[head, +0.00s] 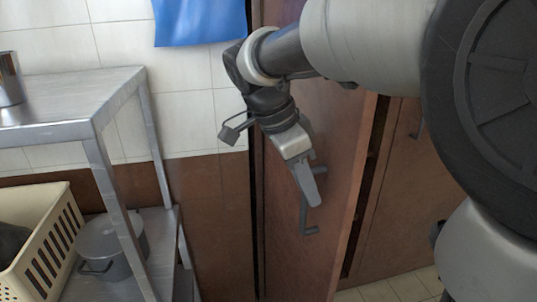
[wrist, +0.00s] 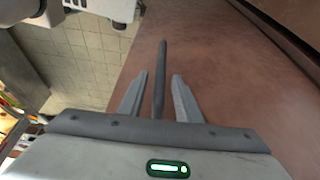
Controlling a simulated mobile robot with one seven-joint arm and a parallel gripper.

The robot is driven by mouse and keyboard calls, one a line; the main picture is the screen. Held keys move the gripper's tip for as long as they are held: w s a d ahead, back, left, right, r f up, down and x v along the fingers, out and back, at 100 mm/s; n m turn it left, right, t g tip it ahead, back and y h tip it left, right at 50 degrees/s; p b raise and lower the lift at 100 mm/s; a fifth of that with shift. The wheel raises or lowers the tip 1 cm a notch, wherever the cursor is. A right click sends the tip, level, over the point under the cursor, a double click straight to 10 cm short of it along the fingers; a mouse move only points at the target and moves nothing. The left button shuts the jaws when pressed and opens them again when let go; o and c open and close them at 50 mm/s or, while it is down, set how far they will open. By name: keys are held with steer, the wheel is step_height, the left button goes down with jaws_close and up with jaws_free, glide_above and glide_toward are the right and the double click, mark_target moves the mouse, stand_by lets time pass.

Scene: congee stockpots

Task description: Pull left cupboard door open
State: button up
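The left cupboard door (head: 285,235) is a reddish-brown panel in the middle of the head view. It stands ajar, with a dark gap along its right edge. Its dark grey bar handle (head: 305,220) is partly hidden behind my gripper (head: 311,192). In the wrist view the handle (wrist: 160,75) runs between the two fingers of my gripper (wrist: 158,90). The fingers are apart, with a gap showing on each side of the bar. Whether either finger touches the handle deeper in cannot be told.
The right cupboard door (head: 395,210) stands beyond the gap. A metal shelf rack (head: 100,115) at left holds a cream basket (head: 45,255) and a lidded pot (head: 105,245). A blue cloth (head: 200,20) hangs on the tiled wall. Tiled floor shows at lower right.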

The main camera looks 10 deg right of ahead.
steer(key=p+v, duration=0.4)
steer(key=v, duration=1.3)
steer(key=shift+r, duration=0.25)
steer(key=s+d+f+n+t+y+p, duration=0.1)
steer(key=s+d+f+n+t+y, duration=0.55)
steer(key=s+f+n, duration=0.85)
step_height(320, 180, up, 13)
steer(key=w+d+n+g+h+p, duration=0.1)
steer(key=w+h+p, duration=0.1)
steer(key=p, duration=1)
steer(key=shift+w+d+r+g+p, duration=0.2)
steer(key=shift+w+r+g+p, duration=0.05)
steer(key=shift+g+p, duration=0.1)
